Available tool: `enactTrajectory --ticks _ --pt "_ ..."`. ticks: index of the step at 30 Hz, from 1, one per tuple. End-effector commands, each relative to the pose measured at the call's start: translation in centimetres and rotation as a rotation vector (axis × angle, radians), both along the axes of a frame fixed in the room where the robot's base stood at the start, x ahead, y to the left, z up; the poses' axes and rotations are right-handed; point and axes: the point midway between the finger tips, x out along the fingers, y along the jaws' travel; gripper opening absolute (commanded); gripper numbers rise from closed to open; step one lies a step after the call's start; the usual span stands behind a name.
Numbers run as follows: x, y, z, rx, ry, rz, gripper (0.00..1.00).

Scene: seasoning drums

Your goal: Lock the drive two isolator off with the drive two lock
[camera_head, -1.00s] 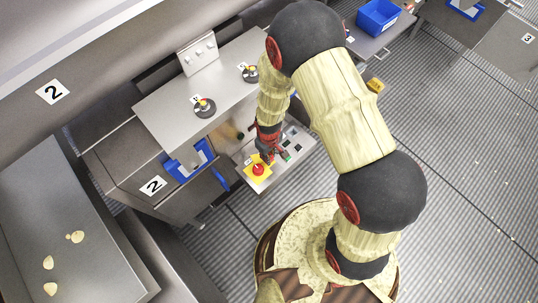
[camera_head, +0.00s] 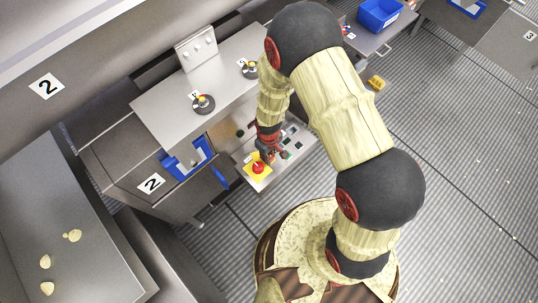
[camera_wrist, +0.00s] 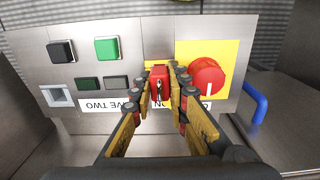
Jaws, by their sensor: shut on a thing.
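My gripper (camera_wrist: 160,92) is shut on a small red block-shaped thing (camera_wrist: 159,75) that looks like a lock, with a dark slot and metal on its face. My gripper (camera_head: 267,153) also shows over the panel in the head view. A round red knob (camera_wrist: 207,77) with a white mark sits on a yellow plate (camera_wrist: 228,57), just right of the held lock; it looks like the isolator. It also shows in the head view (camera_head: 258,168). The panel label (camera_wrist: 117,105) reads DRIVE TWO upside down, partly hidden by my fingers. Whether the lock touches the panel I cannot tell.
Black and green buttons (camera_wrist: 106,49) are on the panel's left. A blue handle (camera_wrist: 256,104) stands out at the right. The steel top behind carries two dark round fittings (camera_head: 203,104). A blue bin (camera_head: 379,15) stands farther back. The floor at right is mostly clear.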

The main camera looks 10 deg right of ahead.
Motion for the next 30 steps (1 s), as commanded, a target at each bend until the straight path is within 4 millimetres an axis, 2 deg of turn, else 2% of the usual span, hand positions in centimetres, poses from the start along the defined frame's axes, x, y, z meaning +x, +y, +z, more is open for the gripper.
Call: enactTrajectory --ticks 1,2,13,23,26,30 --pt "0.0 0.0 -0.2 0.0 0.0 0.0 0.0" --pt "0.0 0.0 -0.2 0.0 0.0 0.0 0.17" --pt "0.0 0.0 -0.1 0.0 0.0 0.0 0.37" --pt "0.0 0.0 0.2 0.0 0.0 0.0 0.37" --pt "0.1 0.0 1.2 0.0 -0.002 0.0 0.37" --pt "0.1 0.1 3.7 0.001 -0.004 0.0 0.37"
